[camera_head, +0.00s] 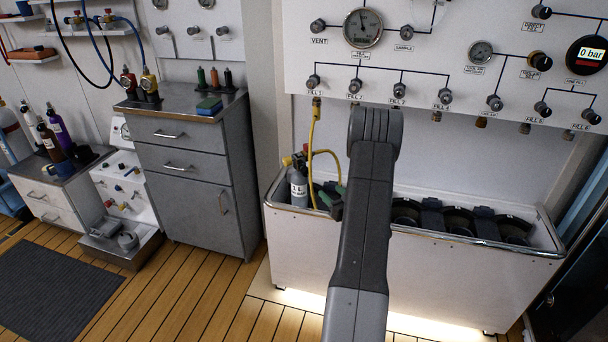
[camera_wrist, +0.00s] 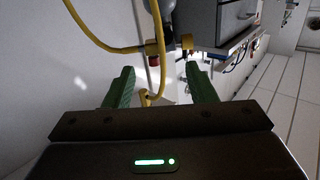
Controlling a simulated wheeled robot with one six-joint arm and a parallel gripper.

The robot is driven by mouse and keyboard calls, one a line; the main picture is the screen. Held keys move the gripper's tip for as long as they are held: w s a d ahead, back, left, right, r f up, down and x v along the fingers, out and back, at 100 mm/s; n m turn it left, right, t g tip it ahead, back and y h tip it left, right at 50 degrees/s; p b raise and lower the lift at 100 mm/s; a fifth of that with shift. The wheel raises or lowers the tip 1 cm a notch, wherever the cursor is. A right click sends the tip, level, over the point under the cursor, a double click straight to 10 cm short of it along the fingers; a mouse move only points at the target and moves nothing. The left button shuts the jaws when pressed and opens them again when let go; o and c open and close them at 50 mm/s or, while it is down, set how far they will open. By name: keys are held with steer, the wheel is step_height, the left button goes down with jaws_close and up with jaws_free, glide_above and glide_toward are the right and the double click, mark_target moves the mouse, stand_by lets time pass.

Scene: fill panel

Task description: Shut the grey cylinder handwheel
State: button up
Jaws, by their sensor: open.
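The grey cylinder (camera_head: 298,188) stands upright in the left end of the white trough, with a yellow fitting at its valve. A yellow hose (camera_head: 313,140) runs down to it from the FILL 1 outlet. My gripper (camera_head: 326,188) is just right of the cylinder, its green fingers partly hidden by my arm. In the wrist view my gripper (camera_wrist: 161,82) is open and empty, with the hose and yellow valve fitting (camera_wrist: 154,48) beyond the fingertips.
The white trough (camera_head: 400,270) has dark empty-looking holders on its right. Above it is the fill panel (camera_head: 440,70) with several knobs and a display reading 0 bar (camera_head: 590,54). A grey drawer cabinet (camera_head: 190,180) stands left.

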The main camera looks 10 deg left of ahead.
mark_target(308, 173)
steer(key=shift+y, duration=0.3)
steer(key=x, duration=1.4)
steer(key=shift+a+f+p, duration=0.25)
steer(key=shift+f+p, duration=0.05)
steer(key=shift+p, duration=0.1)
steer(key=c, duration=1)
